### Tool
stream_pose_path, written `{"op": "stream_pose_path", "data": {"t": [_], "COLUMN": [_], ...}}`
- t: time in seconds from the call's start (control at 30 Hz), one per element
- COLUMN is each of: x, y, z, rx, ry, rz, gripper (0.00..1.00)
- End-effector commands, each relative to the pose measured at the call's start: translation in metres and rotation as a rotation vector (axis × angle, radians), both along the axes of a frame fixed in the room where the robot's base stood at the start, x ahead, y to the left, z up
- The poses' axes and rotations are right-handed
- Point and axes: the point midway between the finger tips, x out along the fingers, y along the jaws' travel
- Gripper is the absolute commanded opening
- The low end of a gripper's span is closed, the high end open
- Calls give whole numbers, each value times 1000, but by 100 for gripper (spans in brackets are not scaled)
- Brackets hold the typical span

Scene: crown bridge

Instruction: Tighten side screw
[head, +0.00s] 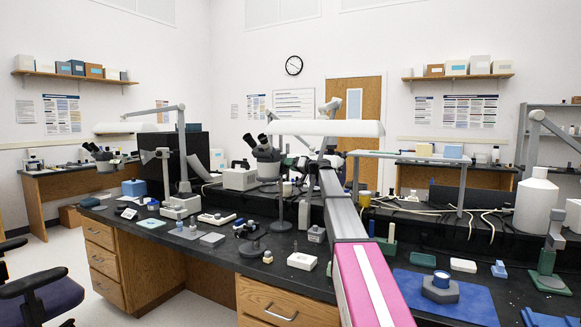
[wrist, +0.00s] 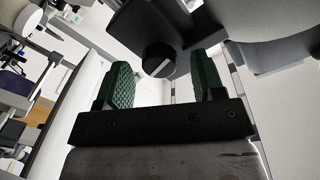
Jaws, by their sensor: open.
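The side screw (wrist: 158,61) is a round black knob with a pale slot across its face, in the wrist view. It sticks out from a dark grey housing (wrist: 142,28). My gripper (wrist: 164,72) is open, with green textured pads to the left and right of the screw. The screw appears between the fingertips, with a visible gap on both sides; I cannot tell the depth between them. In the head view my arm reaches over the bench towards the microscope (head: 265,158), and my fingers and the screw cannot be made out there.
The black bench top (head: 215,262) holds small boxes and stands. A blue mat (head: 465,302) with a dark hexagonal block (head: 440,288) lies at front right. A white bottle (head: 535,205) stands at the right. A long white lamp (head: 325,128) hangs above the bench.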

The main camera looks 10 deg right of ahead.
Motion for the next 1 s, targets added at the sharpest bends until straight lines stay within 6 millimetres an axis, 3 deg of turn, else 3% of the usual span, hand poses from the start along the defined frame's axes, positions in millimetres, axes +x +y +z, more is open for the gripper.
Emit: {"op": "stream_pose_path", "data": {"t": [0.33,0.5,1.0], "x": [4,4,5], "y": [5,5,5], "z": [0,0,0], "rx": [0,0,61], "ry": [0,0,86], "rz": [0,0,-1], "gripper": [62,13,13]}}
